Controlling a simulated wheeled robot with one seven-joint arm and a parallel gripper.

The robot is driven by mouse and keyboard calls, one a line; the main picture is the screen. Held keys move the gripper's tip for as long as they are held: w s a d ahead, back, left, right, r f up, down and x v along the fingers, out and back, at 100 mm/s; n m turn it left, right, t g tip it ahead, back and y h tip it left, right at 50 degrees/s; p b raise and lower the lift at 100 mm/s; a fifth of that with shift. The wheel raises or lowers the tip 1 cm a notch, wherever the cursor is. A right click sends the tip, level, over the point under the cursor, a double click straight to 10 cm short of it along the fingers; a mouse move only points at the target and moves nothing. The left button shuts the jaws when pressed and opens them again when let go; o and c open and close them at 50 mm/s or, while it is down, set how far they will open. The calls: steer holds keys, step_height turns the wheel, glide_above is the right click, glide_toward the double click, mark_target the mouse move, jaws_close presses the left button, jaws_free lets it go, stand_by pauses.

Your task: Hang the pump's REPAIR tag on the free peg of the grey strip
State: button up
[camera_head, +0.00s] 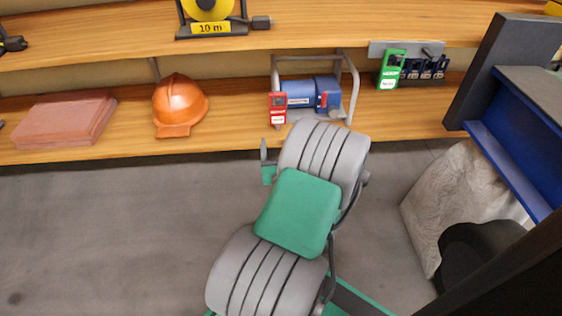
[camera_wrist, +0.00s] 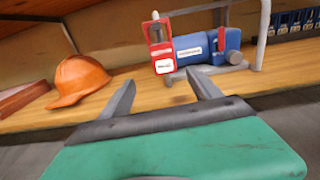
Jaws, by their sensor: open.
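The red REPAIR tag (camera_head: 277,109) hangs upright at the left front of the pump's grey tube frame, with a white label low on its face. It also shows in the wrist view (camera_wrist: 160,47). The blue pump (camera_head: 300,92) sits on the lower shelf. The grey strip (camera_head: 379,48) is to its right, with a green tag (camera_head: 390,70) at its left and several dark blue tags (camera_head: 425,69) beside it. I cannot make out clearly which peg is free. My gripper (camera_wrist: 164,84) is open and empty, in front of and below the red tag, not touching it.
An orange helmet (camera_head: 180,104) and a stack of reddish slabs (camera_head: 66,121) are left of the pump on the lower shelf (camera_head: 232,131). A yellow reel (camera_head: 208,8) stands on the upper shelf above. A blue-edged dark structure (camera_head: 512,166) and a pale sack (camera_head: 455,205) are at right.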

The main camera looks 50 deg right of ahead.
mark_target(278, 116)
steer(key=p+x, duration=0.3)
steer(key=x, duration=0.1)
steer(key=p+x, duration=0.2)
steer(key=x, duration=0.1)
steer(key=p+x, duration=0.3)
steer(key=x, duration=0.1)
steer(key=shift+d+r+p, duration=0.25)
steer(key=shift+d+p, duration=0.05)
steer(key=shift+d, duration=0.2)
steer(key=shift+w+d+f, duration=0.25)
steer(key=shift+w+d, duration=0.1)
steer(key=shift+d, duration=0.1)
steer(key=shift+c, duration=0.5)
steer(key=c, duration=1.1)
steer(key=shift+r+p, duration=0.1)
steer(key=shift+p, duration=0.2)
